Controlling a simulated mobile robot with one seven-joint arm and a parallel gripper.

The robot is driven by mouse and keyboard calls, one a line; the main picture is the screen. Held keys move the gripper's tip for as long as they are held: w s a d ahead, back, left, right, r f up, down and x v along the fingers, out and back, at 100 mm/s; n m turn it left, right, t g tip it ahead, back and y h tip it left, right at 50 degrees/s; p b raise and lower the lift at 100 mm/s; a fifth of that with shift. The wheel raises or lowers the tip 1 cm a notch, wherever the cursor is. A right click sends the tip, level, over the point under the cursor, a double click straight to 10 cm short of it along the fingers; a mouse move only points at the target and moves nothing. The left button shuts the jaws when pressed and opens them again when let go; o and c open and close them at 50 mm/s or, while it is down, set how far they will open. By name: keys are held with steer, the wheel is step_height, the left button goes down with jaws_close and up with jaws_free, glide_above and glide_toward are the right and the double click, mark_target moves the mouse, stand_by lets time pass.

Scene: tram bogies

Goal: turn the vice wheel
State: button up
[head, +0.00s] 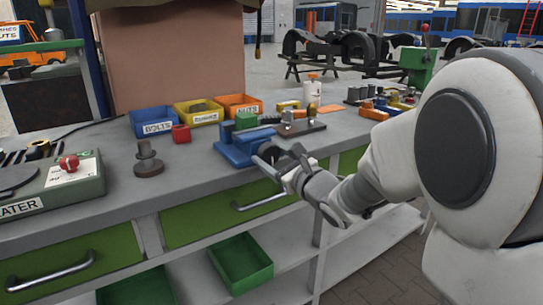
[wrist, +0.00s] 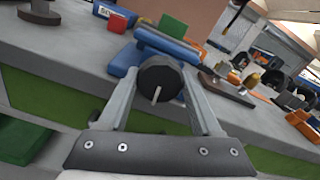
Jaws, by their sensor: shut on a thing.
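The blue vice (head: 232,146) stands at the front edge of the grey workbench. Its dark round wheel (wrist: 160,76) faces me in the wrist view, with a thin pale pin near its middle. My gripper (head: 281,164) reaches in from the right at the bench's front edge. In the wrist view its two grey fingers (wrist: 160,88) lie on either side of the wheel, shut on it. The vice body (wrist: 150,48) shows behind the wheel. In the head view my gripper and the vice partly hide the wheel.
Open bins, one blue (head: 152,122), one yellow (head: 198,112) and one orange (head: 240,105), stand behind the vice. A red block (head: 181,134) and a dark stepped part (head: 148,160) are to its left. A drawer handle (head: 260,202) juts out below. Some bench top is clear to the left.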

stand_by(0.3)
steer(key=o, duration=1.4)
